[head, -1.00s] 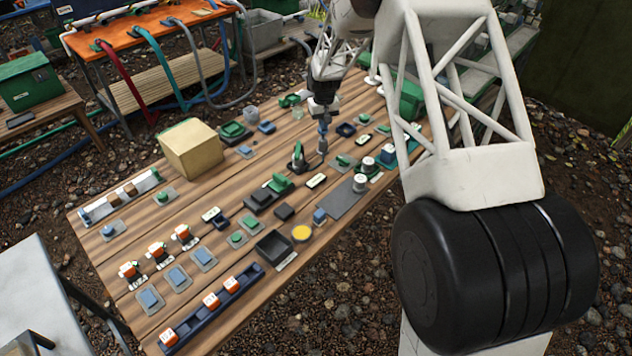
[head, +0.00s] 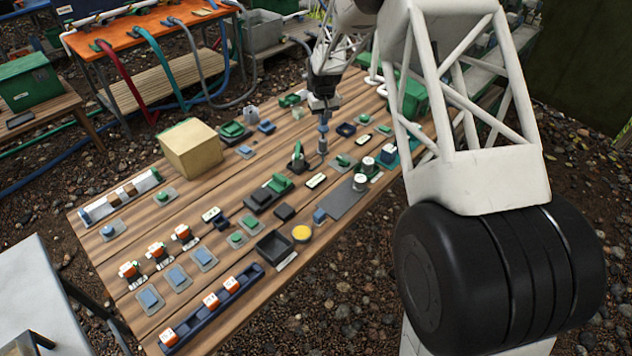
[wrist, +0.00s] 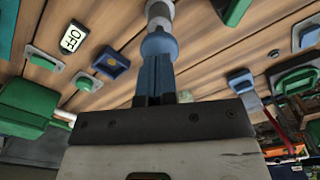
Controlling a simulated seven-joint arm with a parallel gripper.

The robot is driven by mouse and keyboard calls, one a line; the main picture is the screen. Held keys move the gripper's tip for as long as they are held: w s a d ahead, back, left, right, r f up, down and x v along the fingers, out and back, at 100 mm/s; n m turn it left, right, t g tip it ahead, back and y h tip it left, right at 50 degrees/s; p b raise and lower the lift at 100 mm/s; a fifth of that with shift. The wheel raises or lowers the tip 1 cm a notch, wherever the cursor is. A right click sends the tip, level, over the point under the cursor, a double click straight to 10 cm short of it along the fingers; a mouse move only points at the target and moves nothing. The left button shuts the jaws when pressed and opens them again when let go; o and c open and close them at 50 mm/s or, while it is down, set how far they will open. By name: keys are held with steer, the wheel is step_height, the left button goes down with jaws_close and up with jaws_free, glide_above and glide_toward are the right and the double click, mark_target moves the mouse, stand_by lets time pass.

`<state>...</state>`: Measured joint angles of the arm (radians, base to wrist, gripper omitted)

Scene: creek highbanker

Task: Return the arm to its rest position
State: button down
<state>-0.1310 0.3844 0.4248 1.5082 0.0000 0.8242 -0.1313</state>
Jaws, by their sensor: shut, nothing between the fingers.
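My gripper (head: 323,148) is over the far middle of the wooden workbench (head: 160,225), pointing down, with its narrow blue fingers together. It stands close to the right of a small green-and-black upright piece (head: 298,157); I cannot tell whether they touch. In the wrist view the blue fingers (wrist: 155,82) are shut side by side. A rounded blue-grey part and a pale shaft show just past them, over the planks. My arm reaches in from the upper right.
A cardboard-coloured box (head: 190,150) stands at the left back. A green container (head: 410,97) sits at the bench's far right behind my arm. Small switches, trays and a blue rail (head: 212,308) crowd the top. An orange table (head: 135,32) with hoses stands behind.

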steer(key=shift+r, duration=0.5)
steer(key=shift+s+r, duration=0.15)
steer(key=shift+r, duration=0.1)
steer(key=s+d+r+m+t, duration=0.1)
steer(key=s+d+r, duration=0.3)
steer(key=s+r, duration=0.75)
steer(key=s+d+r+m, duration=0.1)
steer(key=s+d+r, duration=0.3)
steer(key=s+r, duration=0.8)
steer(key=s+d+r, duration=0.1)
steer(key=s+d, duration=0.1)
steer(key=s, duration=1.5)
steer(key=s+d+r+m+t, duration=0.1)
steer(key=s+d, duration=0.1)
steer(key=s, duration=1.6)
steer(key=shift+s+t, duration=0.3)
stand_by(1.1)
